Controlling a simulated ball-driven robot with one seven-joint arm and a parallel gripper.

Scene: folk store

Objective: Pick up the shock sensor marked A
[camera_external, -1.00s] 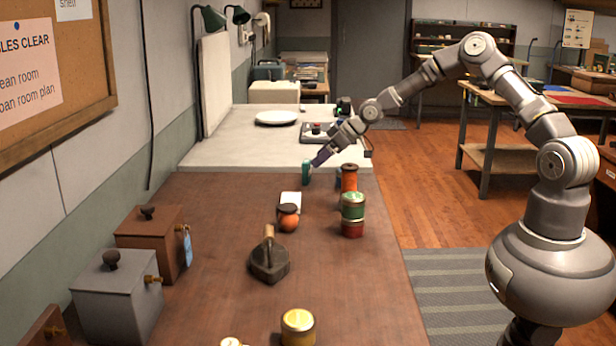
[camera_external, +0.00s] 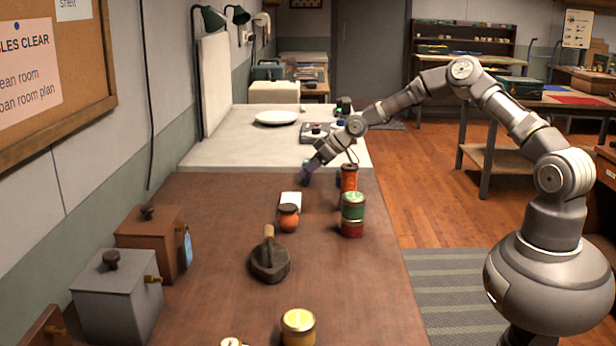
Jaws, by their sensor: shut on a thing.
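My gripper (camera_external: 309,171) is low over the far end of the brown bench, near the edge of the white counter. It is shut on a small dark green thing (camera_external: 306,181) at its fingertips. The thing is small and partly hidden by the fingers. No letter A can be read on it, so I cannot tell whether it is the shock sensor. I also cannot tell whether it touches the bench.
An orange cylinder (camera_external: 349,179) stands just right of my gripper. Bench space left of the gripper is clear.

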